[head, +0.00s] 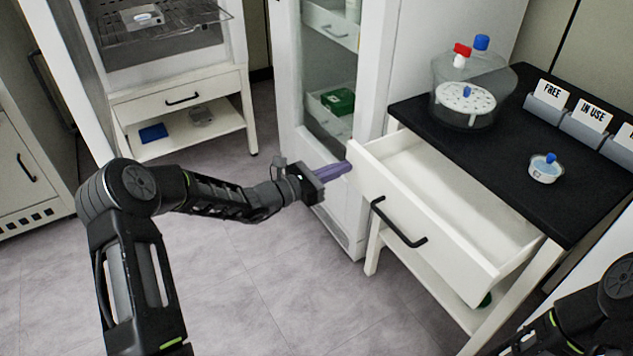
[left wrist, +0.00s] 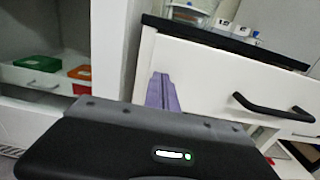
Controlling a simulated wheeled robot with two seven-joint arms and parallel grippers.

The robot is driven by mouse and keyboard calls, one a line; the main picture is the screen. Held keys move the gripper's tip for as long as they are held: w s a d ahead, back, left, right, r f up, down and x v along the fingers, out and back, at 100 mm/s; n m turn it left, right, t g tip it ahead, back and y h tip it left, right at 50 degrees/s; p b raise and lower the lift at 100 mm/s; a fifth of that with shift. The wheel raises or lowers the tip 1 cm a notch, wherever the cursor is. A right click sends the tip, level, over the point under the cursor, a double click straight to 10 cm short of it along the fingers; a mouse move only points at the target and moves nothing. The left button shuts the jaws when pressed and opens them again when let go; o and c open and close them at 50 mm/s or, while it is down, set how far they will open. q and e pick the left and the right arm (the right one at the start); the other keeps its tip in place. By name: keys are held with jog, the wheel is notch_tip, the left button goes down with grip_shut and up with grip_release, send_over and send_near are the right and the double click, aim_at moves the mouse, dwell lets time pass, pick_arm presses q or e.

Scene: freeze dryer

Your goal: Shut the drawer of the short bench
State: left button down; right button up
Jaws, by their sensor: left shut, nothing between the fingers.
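The short bench has a black top (head: 540,205) and a white drawer (head: 425,215) that stands pulled out, its inside empty. The drawer front has a black bar handle (head: 398,225); the handle also shows in the left wrist view (left wrist: 272,108). My left gripper (head: 346,167) is shut and empty, its purple fingers at the far left end of the drawer front. In the left wrist view the fingertips (left wrist: 162,78) point at the drawer front, left of the handle; I cannot tell whether they touch. My right arm shows at the lower right, but its gripper is out of view.
On the bench top stand a clear vessel (head: 468,95) with red and blue caps, a small dish with a blue knob (head: 545,168) and labelled bins (head: 548,98). A glass-fronted cabinet (head: 330,75) stands just behind my left gripper. The floor in front is clear.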

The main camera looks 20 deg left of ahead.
aim_at(391, 158)
pick_arm(q)
jog(key=b+x, duration=0.4)
jog(key=x, duration=1.3)
jog(key=shift+f, duration=0.1)
jog(key=shift+w+d+b, duration=0.1)
jog(key=shift+b, duration=0.2)
jog(key=shift+r, duration=0.3)
pick_arm(e)
notch_tip(391, 158, down, 5)
jog(key=shift+s, duration=0.1)
pick_arm(q)
jog(key=shift+r, duration=0.15)
